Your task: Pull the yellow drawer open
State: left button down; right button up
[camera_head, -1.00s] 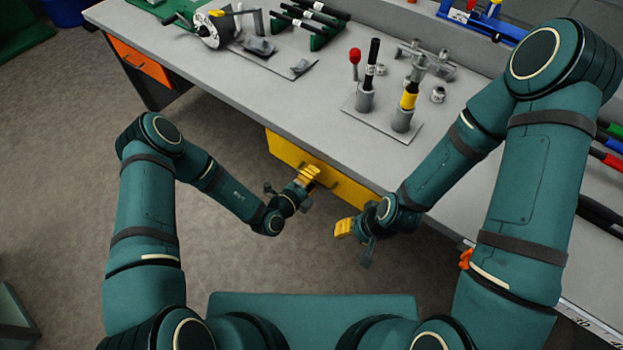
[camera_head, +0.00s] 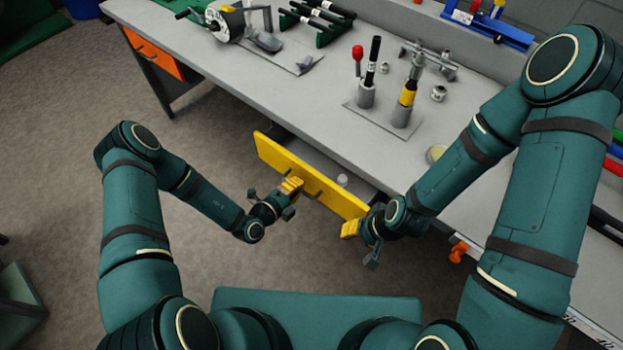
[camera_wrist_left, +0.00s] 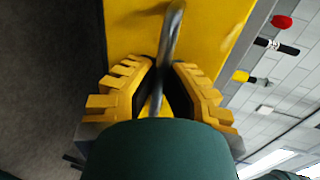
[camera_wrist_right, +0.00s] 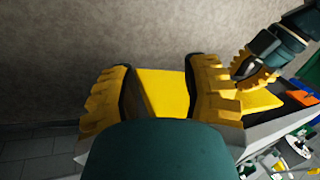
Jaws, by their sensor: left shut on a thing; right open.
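The yellow drawer (camera_head: 275,154) under the workbench stands partly open in the head view, its front pulled away from the bench. My left gripper (camera_head: 290,187) is at the drawer front, shut on the grey bar handle (camera_wrist_left: 172,40), which runs between its fingers in the left wrist view. My right gripper (camera_head: 352,228) is near the right end of the drawer front. It is open, and the yellow drawer panel (camera_wrist_right: 165,90) shows between its fingers in the right wrist view; I cannot tell whether they touch it.
The grey workbench (camera_head: 290,95) carries a stand with upright tools (camera_head: 385,118), a crank device (camera_head: 225,22) and green racks (camera_head: 318,25). An orange drawer (camera_head: 152,52) is at the far left.

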pick_arm(q)
jog(key=f+p+v, duration=0.2)
jog(key=f+v, duration=0.1)
jog(key=v, duration=1.1)
jog(key=shift+s+a, duration=0.2)
jog(key=shift+s, duration=0.05)
jog(key=c, duration=1)
grip_release()
jog(key=v, duration=1.2)
